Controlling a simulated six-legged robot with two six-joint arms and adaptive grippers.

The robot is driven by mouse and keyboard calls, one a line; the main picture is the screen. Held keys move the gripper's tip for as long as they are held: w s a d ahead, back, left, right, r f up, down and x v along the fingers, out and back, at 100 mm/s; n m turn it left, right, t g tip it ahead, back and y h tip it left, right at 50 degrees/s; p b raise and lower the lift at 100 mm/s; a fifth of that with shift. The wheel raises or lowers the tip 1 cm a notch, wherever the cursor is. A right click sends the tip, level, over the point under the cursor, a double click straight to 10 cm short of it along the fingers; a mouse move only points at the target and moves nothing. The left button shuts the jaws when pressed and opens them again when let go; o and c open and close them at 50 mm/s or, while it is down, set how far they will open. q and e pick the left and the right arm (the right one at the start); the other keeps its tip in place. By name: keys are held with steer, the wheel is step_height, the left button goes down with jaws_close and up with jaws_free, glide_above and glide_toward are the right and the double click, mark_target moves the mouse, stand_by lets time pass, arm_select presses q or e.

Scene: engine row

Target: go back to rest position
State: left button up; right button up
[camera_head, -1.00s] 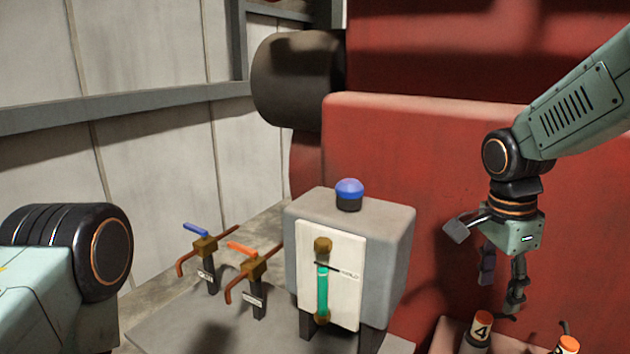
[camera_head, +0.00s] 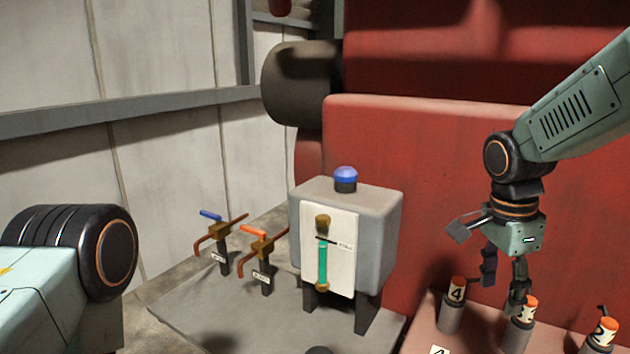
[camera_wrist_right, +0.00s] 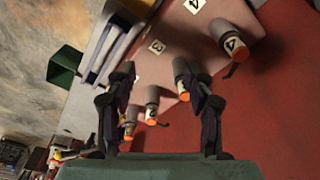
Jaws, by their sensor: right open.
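My right gripper (camera_head: 503,280) hangs open with its fingers pointing down, in front of the red engine block (camera_head: 440,150). In the right wrist view its two fingers (camera_wrist_right: 165,105) stand wide apart with nothing held between them. Orange-topped numbered cylinders show beyond the fingers, among them the cylinder marked 4 (camera_wrist_right: 231,42). In the head view that cylinder (camera_head: 452,306) stands left of the gripper, and another cylinder (camera_head: 518,335) is partly behind a finger. My left arm shows at the left edge, but its gripper is out of view.
A grey box (camera_head: 375,230) with a blue dome (camera_head: 345,178) and a green sight gauge (camera_head: 322,262) stands in the middle. Left of it are a blue-handled valve (camera_head: 220,228) and an orange-handled valve (camera_head: 263,245). A dark green bin (camera_wrist_right: 66,65) shows in the right wrist view.

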steer(key=s+a+f+n+y, duration=0.1)
steer(key=s+a+f+n, duration=0.2)
steer(key=f, duration=0.5)
steer(key=s+a+f+n, duration=0.15)
steer(key=s+f, duration=0.25)
steer(key=f, duration=0.4)
steer(key=s+a+f+n+y, duration=0.1)
steer(key=s+a+f+n, duration=0.1)
steer(key=s+f+n, duration=0.65)
steer(key=s+f, duration=0.3)
steer(key=s, duration=0.4)
steer(key=s+f+n, duration=0.3)
steer(key=s+f, duration=0.2)
steer(key=s, duration=0.4)
step_height(320, 180, down, 18)
steer(key=b, duration=1.7)
steer(key=shift+a+r+n+h+b, duration=0.15)
steer(key=shift+a+n+h+b, duration=0.15)
steer(key=shift+a+b, duration=0.1)
